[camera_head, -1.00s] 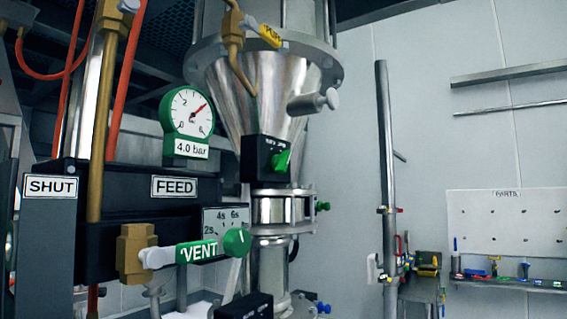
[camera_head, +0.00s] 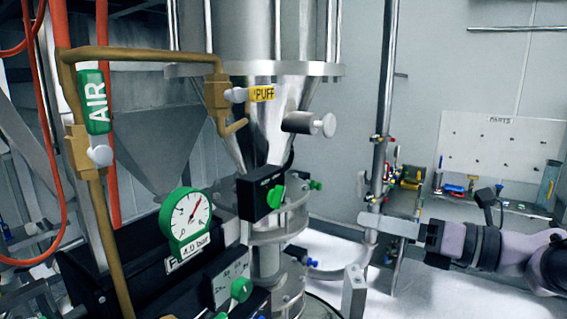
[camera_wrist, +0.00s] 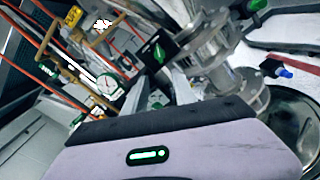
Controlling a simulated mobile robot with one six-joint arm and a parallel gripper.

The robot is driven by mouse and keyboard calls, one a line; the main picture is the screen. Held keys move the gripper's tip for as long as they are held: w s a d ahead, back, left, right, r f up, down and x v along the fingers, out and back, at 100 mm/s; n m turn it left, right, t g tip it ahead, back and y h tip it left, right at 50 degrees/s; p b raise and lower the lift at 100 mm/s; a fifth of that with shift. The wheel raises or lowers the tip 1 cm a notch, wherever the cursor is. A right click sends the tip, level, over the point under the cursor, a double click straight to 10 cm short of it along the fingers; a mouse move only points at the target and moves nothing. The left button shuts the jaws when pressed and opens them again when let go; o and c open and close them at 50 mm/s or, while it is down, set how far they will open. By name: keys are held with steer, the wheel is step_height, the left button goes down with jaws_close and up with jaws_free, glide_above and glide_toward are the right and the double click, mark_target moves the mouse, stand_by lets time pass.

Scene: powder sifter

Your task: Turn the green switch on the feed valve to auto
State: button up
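A black switch box (camera_head: 248,192) with a green switch knob (camera_head: 275,196) sits on the metal outlet below the cone. Its small white lettering is too small to read, and the knob looks tilted. In the wrist view the green knob (camera_wrist: 158,52) is above the middle, on the dark box (camera_wrist: 150,43). My gripper (camera_head: 385,226) is at the right in the head view, well apart from the box and pointing left. In the wrist view two pale fingers seem to stand apart with nothing between them.
A green gauge (camera_head: 186,222) and a green dial knob (camera_head: 241,289) are at the lower left. A brass pipe (camera_head: 140,51) carries a green AIR handle (camera_head: 94,101) and a yellow PUFF handle (camera_head: 262,93). A silver clamp knob (camera_head: 310,123) sticks out above the box. A parts board (camera_head: 500,150) hangs behind.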

mark_target(282, 199)
steer(key=p+x, duration=0.3)
steer(key=x, duration=1.4)
steer(key=shift+w+a, duration=0.15)
steer(key=shift+a, duration=0.05)
jaws_close()
